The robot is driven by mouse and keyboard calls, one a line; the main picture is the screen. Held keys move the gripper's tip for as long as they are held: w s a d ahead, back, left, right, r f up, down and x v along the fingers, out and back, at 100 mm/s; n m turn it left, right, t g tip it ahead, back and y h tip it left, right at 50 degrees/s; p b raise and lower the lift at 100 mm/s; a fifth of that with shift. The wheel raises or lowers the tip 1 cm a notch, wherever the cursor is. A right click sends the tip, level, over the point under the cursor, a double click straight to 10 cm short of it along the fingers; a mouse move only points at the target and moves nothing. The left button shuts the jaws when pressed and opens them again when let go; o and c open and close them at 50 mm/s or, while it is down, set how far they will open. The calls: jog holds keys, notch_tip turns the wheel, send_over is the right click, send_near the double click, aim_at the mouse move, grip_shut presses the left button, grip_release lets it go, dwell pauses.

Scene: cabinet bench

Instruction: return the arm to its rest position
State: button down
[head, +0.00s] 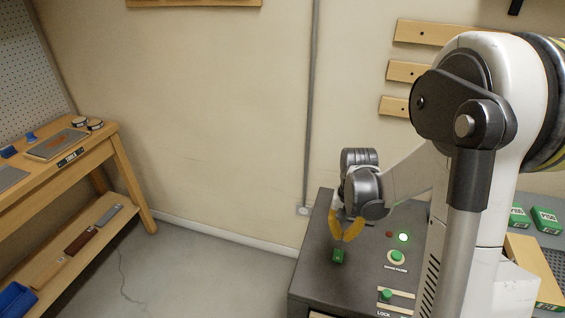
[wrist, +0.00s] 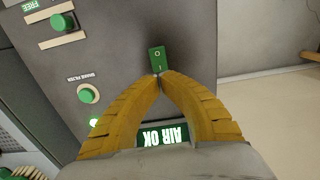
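My gripper (head: 347,238) has yellow fingers and hangs over the top of a dark grey cabinet, with my arm reaching in from the right. Its fingertips meet in the wrist view (wrist: 160,75), with nothing visible between them. A green rocker switch (head: 338,256) marked O and I is just beyond the tips; it also shows in the wrist view (wrist: 157,60). I cannot tell whether the tips touch it. A lit "AIR OK" sign (wrist: 165,135) shows between the fingers, partly hidden by my gripper.
The cabinet top (head: 318,250) carries a lit green lamp (head: 403,238), a dark red lamp (head: 389,234), a green button (head: 397,255) and a green slide knob (head: 386,295). Green boxes (head: 545,219) lie at right.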

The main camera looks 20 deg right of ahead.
jog(key=s+a+r+n+t, duration=0.3)
jog(key=s+a+r, duration=0.2)
jog(key=r, duration=0.3)
jog(key=s+a+r+n+t, duration=0.3)
jog(key=s+a+r+t, duration=0.1)
jog(key=a+r, duration=0.4)
jog(key=shift+s+a+r+n, duration=0.25)
jog(key=shift+s+r+n, duration=0.15)
jog(key=shift+s+r, duration=0.45)
